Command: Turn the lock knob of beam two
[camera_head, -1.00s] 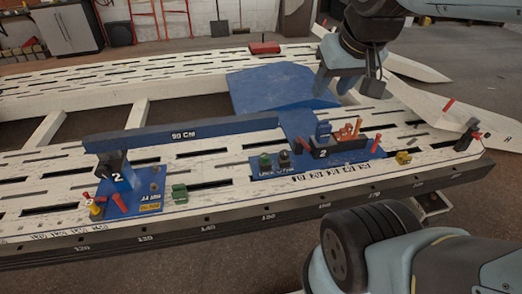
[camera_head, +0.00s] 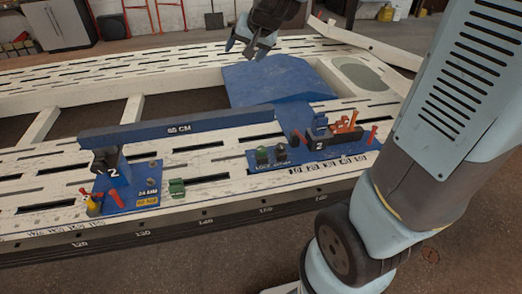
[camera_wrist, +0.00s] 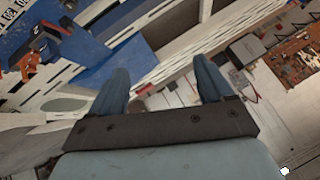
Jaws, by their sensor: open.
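The long blue beam (camera_head: 180,130) lies across the white bench, its left end at a dark support marked 2 on a blue plate (camera_head: 128,197). Its right end is by a second blue plate (camera_head: 300,165), also marked 2. On that plate stand a green knob (camera_head: 263,156) and a dark knob (camera_head: 281,153), with lettering below that seems to begin with LOCK; which knob it names is unclear. My gripper (camera_head: 247,50) is open and empty, above the bench's far side, well behind the knobs. The wrist view shows its two blue fingers (camera_wrist: 160,72) apart, with nothing between them.
A blue ramp-like panel (camera_head: 275,80) lies behind the right plate. Orange parts (camera_head: 345,125) and red pegs (camera_head: 372,134) stand near the knobs. A green block (camera_head: 177,188) sits between the plates. My arm fills the right of the head view.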

